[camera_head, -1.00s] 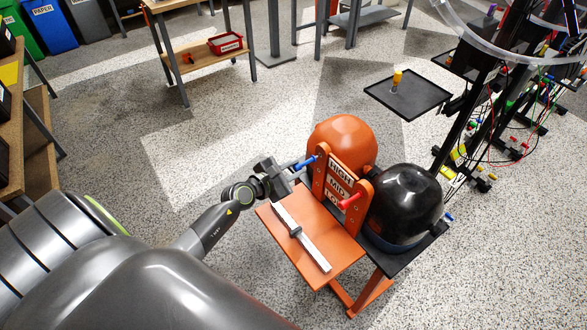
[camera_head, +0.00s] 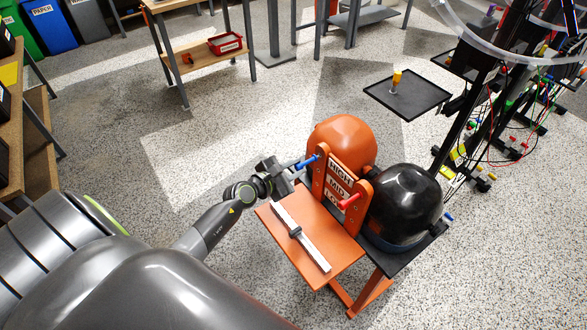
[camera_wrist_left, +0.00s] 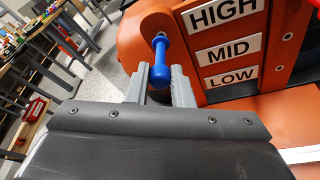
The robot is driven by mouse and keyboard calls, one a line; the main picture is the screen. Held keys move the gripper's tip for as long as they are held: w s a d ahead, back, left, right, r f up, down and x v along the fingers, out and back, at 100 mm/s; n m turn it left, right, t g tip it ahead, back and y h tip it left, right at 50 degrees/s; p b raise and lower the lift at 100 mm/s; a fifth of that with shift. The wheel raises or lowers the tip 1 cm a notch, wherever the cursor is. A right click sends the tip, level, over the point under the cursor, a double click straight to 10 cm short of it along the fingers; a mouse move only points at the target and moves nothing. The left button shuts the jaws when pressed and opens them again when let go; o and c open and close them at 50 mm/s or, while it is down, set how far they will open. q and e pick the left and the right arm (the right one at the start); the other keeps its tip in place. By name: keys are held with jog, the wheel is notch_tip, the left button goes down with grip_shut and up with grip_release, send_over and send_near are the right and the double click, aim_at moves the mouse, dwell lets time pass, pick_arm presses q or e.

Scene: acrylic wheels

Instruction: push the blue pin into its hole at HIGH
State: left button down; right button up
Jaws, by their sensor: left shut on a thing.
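The blue pin (camera_head: 306,162) points at the upper part of the orange board (camera_head: 325,180), level with the HIGH label (camera_head: 341,170). In the left wrist view the blue pin (camera_wrist_left: 160,66) stands between the two grey fingers. Its far end meets the board's rounded end, left of the HIGH label (camera_wrist_left: 223,12). How deep it sits in the hole cannot be told. My left gripper (camera_head: 293,170) is shut on the pin; its fingers (camera_wrist_left: 160,88) flank the near part. A red pin (camera_head: 350,201) sticks out lower on the board. My right gripper is not in view.
An orange seat plate (camera_head: 330,262) with a white and grey bar (camera_head: 301,237) lies below the board. An orange dome (camera_head: 345,138) and a black dome (camera_head: 405,205) stand behind it. A black tray (camera_head: 425,100) is farther back. The floor to the left is clear.

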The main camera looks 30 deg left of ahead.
pick_arm(q)
jog(key=shift+w+d, duration=0.35)
jog(key=shift+w, duration=0.35)
jog(key=c, duration=1.2)
grip_release()
jog(key=v, duration=1.7)
jog(key=shift+s+r, duration=0.1)
jog(key=shift+s, duration=0.1)
